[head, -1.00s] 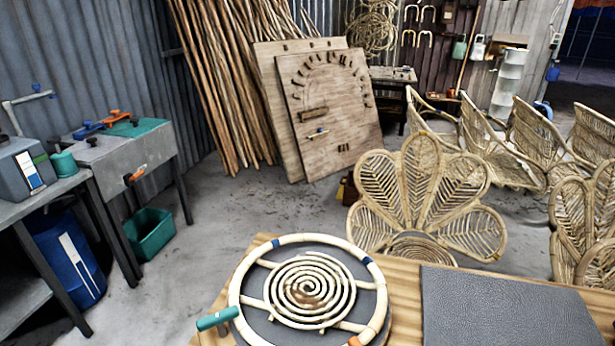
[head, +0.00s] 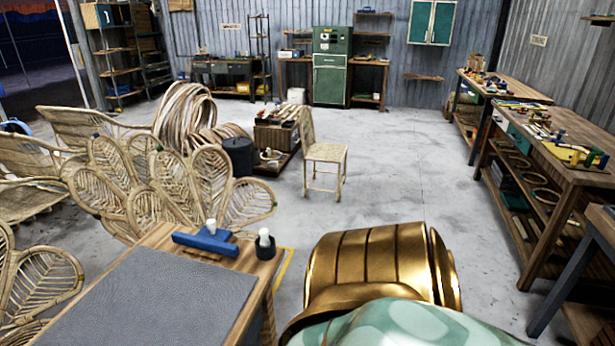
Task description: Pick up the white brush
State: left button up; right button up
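I cannot make out a white brush for certain. On the near wooden table (head: 258,275) a blue tool (head: 207,241) lies at the back edge, with a white upright piece (head: 211,226) at its middle. Beside it on the right stands a small dark cup (head: 265,249) with a white top (head: 264,234) sticking up from it. Either white piece could belong to a brush, but they are too small to tell. Neither of my grippers is in view.
A grey mat (head: 150,300) covers much of the near table. Rattan chairs (head: 175,185) crowd the left behind it. A rattan chair (head: 324,155) stands mid-room. Workbenches with tools (head: 560,165) line the right. The concrete floor (head: 420,185) between is clear.

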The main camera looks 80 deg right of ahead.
aim_at(264, 241)
jog(key=z, duration=2.15)
jog(key=u, duration=0.35)
jog(key=i+l+u, duration=0.3)
jog(key=l+u, duration=0.35)
jog(key=i+l+u, duration=0.15)
jog(key=l+u, duration=0.15)
